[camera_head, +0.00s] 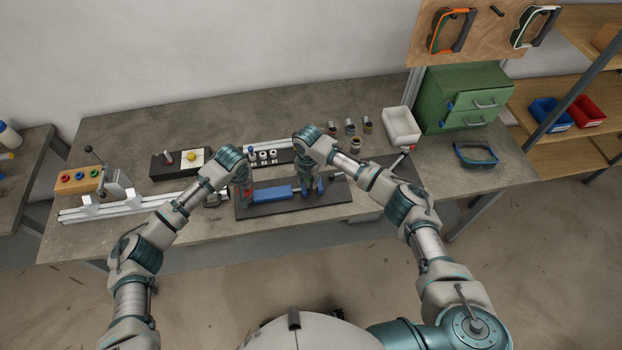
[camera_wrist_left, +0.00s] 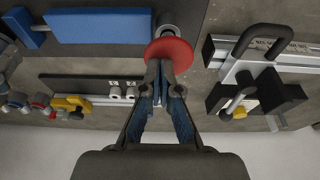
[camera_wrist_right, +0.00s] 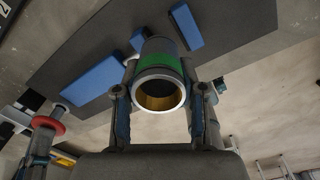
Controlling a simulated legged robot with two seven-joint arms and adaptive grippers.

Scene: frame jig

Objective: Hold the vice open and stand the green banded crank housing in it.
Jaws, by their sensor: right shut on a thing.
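The crank housing, a grey cylinder with a green band (camera_wrist_right: 160,66) and a brass-coloured bore, is between the fingers of my right gripper (camera_wrist_right: 160,92), which is shut on it. In the right wrist view it lies across the space between the vice's long blue block (camera_wrist_right: 92,80) and smaller blue block (camera_wrist_right: 186,27); its contact with the base is hidden. In the head view my right gripper (camera_head: 309,188) is over the vice's right part. My left gripper (camera_wrist_left: 166,82) has its fingers together, tips at the vice's red knob (camera_wrist_left: 170,50). The long blue block (camera_head: 272,194) shows beside it.
The vice's dark base plate (camera_head: 330,211) lies near the bench's front edge. A white bin (camera_head: 402,126) and several small cylinders stand at the back right. A rail fixture (camera_head: 105,205) lies left.

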